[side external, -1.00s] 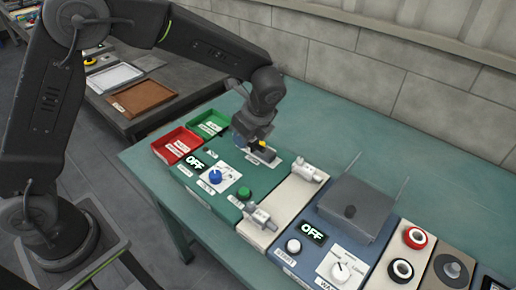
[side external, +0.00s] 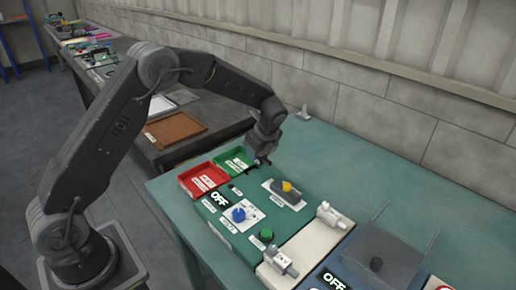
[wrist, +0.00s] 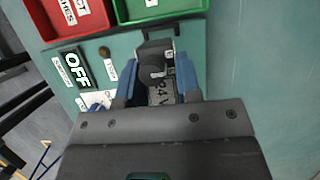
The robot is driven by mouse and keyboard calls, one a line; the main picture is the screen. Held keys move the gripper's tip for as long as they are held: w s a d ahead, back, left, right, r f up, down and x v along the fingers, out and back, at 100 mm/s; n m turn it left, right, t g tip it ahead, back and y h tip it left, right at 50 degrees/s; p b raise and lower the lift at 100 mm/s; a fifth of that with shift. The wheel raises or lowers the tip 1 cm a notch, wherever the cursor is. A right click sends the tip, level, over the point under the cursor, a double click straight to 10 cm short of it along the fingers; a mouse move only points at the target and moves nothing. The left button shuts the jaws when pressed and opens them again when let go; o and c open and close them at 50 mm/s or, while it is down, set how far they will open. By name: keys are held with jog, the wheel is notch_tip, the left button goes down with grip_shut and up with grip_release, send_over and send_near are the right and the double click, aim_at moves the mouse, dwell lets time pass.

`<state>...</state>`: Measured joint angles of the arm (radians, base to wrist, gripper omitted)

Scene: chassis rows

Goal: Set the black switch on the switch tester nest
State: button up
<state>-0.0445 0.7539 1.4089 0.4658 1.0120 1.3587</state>
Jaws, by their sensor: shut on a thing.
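The switch tester is a green panel (side external: 213,222) on the teal bench. Its nest (side external: 298,202) is a pale plate bearing a dark block with a yellow-orange top (side external: 287,187). My gripper (side external: 262,163) is beside the right end of the green tray, back and left of the nest and apart from it. In the wrist view my gripper (wrist: 158,86) is shut on a dark switch (wrist: 153,66) with a round grey part, between blue-grey fingers. Lettering like "24 V" shows below it. In the side view the held switch is small and mostly unclear.
A red tray (side external: 184,182) and a green tray (side external: 222,161) stand at the tester's back left. The tester has an "OFF" display (side external: 220,199), a blue knob (side external: 239,215) and a green button (side external: 266,234). Metal fixtures (side external: 334,215) stand to the right. Bench behind the nest is clear.

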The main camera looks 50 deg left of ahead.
aim_at(257, 175)
jog(key=shift+f, duration=3)
jog(key=o, duration=1)
jog(key=v, duration=1.4)
jog(key=shift+d+f, duration=0.1)
notch_tip(257, 175, up, 7)
